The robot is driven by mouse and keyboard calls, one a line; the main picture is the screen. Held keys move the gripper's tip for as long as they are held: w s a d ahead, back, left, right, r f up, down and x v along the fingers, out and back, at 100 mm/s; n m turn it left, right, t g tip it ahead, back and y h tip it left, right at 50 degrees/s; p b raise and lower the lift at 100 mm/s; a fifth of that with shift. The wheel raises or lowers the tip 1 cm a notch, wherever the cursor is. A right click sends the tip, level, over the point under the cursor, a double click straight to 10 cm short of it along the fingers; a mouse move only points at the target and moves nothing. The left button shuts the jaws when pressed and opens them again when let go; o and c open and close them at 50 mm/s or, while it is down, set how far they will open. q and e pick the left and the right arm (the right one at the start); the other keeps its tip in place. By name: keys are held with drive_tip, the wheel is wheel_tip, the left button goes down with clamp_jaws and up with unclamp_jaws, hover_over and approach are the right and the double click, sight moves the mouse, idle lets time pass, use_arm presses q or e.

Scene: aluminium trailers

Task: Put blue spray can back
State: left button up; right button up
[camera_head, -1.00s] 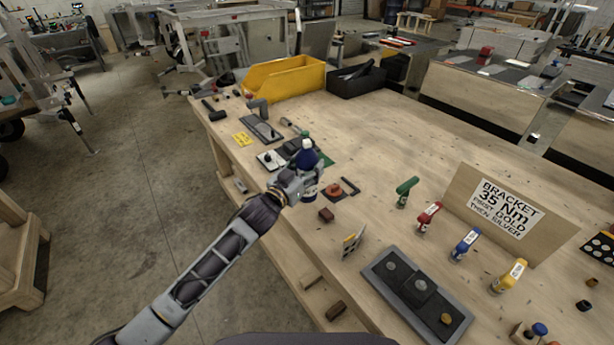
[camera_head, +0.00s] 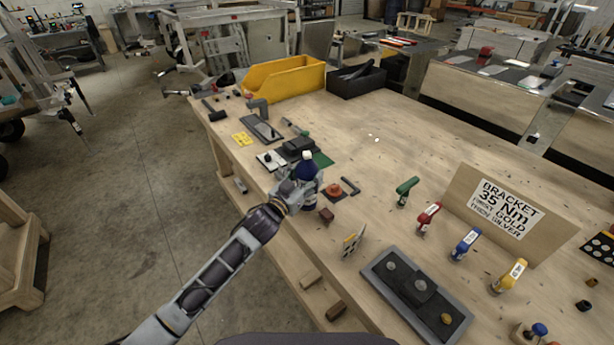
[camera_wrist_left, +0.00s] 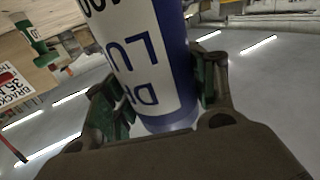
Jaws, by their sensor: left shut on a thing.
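My left gripper (camera_head: 301,190) is shut on the blue spray can (camera_head: 306,167), which has a white cap and stands roughly upright in the head view. In the left wrist view the can (camera_wrist_left: 150,60) fills the middle, blue with a white label, between the two green-padded fingers. The gripper is at the near left edge of the wooden workbench (camera_head: 390,145). My right gripper is not in view.
Near the can are a red-orange part on a dark pad (camera_head: 334,190), a brown block (camera_head: 326,215) and a green mat (camera_head: 322,159). A yellow bin (camera_head: 285,80) and black bin (camera_head: 357,82) stand behind. The bench centre is clear.

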use_arm(q)
drive_tip(key=shift+f, duration=0.2)
drive_tip(key=o, duration=1.4)
drive_tip(key=shift+r, duration=0.25)
drive_tip(key=shift+v, duration=0.85)
drive_tip(key=shift+b+v, duration=0.55)
drive_tip(key=shift+v, duration=4.6)
drive_tip(key=shift+w, duration=0.1)
